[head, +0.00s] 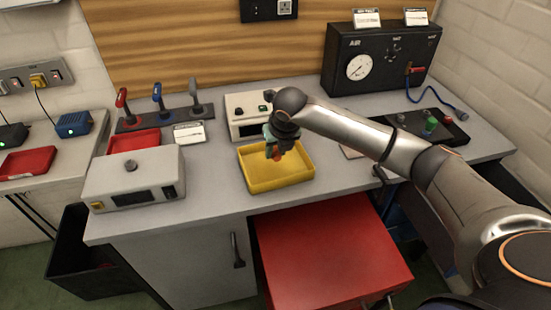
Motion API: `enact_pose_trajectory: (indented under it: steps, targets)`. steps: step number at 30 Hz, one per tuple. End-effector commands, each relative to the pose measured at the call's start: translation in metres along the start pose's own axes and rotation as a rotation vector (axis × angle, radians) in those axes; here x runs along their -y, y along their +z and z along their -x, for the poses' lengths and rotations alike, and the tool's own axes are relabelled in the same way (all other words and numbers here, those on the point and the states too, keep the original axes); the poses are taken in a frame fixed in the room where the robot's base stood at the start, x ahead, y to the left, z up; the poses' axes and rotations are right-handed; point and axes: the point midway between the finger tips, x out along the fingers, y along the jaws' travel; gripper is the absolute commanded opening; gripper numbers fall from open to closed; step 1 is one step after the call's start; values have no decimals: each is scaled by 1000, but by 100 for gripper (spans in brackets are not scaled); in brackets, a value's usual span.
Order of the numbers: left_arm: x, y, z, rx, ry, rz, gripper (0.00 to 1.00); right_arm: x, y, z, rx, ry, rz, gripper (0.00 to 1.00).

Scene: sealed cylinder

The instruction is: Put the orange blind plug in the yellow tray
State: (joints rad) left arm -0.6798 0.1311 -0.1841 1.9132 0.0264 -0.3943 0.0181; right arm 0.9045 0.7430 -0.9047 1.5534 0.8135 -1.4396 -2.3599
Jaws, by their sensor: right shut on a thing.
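The yellow tray (280,184) sits on the grey bench near its front edge, in the middle of the head view. My right gripper (276,152) is over the back part of the tray, pointing down. It is shut on a small orange-red thing (277,155), which looks like the orange blind plug; the fingers hide most of it. I cannot tell whether the plug touches the tray floor. The visible part of the tray is empty. My left gripper is not in view.
A white box device (247,113) stands behind the tray and another (134,184) to its left. A black gauge panel (380,62) and a dark pad with coloured parts (431,127) are at the right. A red drawer top (330,250) juts out below the bench.

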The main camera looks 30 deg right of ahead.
Motion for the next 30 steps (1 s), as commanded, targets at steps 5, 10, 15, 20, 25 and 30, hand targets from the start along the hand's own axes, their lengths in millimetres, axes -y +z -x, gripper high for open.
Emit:
enact_pose_trajectory:
  steps: [5, 10, 15, 20, 25, 30]
  targets:
    - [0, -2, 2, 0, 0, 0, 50, 0, -2, -16, -5, -1, -1, 0]
    - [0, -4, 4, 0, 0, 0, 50, -1, -9, -35, -2, 0, 0, 0]
    - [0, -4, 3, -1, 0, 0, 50, 0, -9, -36, 0, 0, 0, 0]
    - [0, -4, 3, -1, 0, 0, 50, 0, -11, -38, -1, 0, 0, 0]
    - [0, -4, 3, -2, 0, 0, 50, 0, -11, -38, -1, -1, 0, 51]
    - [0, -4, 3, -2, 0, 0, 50, 0, -11, -38, 0, 0, 0, 66]
